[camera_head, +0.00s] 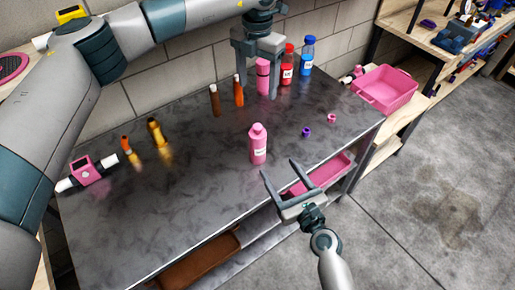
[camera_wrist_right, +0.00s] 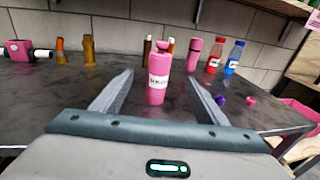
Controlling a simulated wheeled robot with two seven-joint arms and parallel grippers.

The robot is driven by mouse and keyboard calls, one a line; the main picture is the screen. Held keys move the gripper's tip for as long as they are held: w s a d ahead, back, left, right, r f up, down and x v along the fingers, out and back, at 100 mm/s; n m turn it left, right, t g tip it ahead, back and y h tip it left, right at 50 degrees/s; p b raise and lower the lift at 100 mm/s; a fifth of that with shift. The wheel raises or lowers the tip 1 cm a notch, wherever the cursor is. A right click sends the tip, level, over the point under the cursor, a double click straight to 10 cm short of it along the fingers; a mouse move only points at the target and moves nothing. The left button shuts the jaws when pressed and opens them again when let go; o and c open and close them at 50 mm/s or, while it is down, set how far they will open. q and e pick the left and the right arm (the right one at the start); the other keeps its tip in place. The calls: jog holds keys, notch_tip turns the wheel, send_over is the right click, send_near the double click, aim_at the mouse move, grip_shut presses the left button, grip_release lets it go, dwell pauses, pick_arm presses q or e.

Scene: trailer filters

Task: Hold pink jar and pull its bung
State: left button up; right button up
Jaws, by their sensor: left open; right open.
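The pink jar (camera_head: 258,148) with a white label stands upright on the dark table, its pink bung (camera_head: 257,129) in the top. In the right wrist view the jar (camera_wrist_right: 157,85) appears between the fingers, with the bung (camera_wrist_right: 163,46) in its neck. My right gripper (camera_head: 279,168) is open and empty at the table's front edge, pointing at the jar, apparently just short of it. My left gripper (camera_head: 259,85) is open, pointing down at the back of the table, far from the jar. It overlaps another pink bottle (camera_head: 263,77); I cannot tell whether they touch.
A red bottle (camera_head: 288,66) and a blue-capped bottle (camera_head: 307,57) stand at the back. Brown (camera_head: 215,101) and orange (camera_head: 238,92) bottles stand left of them. Small purple (camera_head: 306,132) and pink (camera_head: 332,118) pieces lie right of the jar. A pink bin (camera_head: 386,90) is beyond.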

aim_at(257, 126)
jog(key=x, duration=1.6)
jog(key=shift+w, duration=0.25)
jog(key=shift+c, duration=0.7)
pick_arm(q)
jog(key=shift+c, duration=0.4)
pick_arm(e)
jog(key=c, duration=1.5)
pick_arm(q)
jog(key=c, duration=0.5)
pick_arm(e)
jog(key=shift+o, duration=0.2)
pick_arm(q)
jog(key=shift+o, duration=0.2)
notch_tip(257, 126, down, 4)
jog(key=m, duration=1.2)
jog(key=shift+w+a+r, duration=0.1)
jog(key=shift+r, duration=0.15)
jog(key=shift+f, duration=0.15)
jog(key=shift+f, duration=5.9)
pick_arm(e)
jog(key=shift+a, duration=0.1)
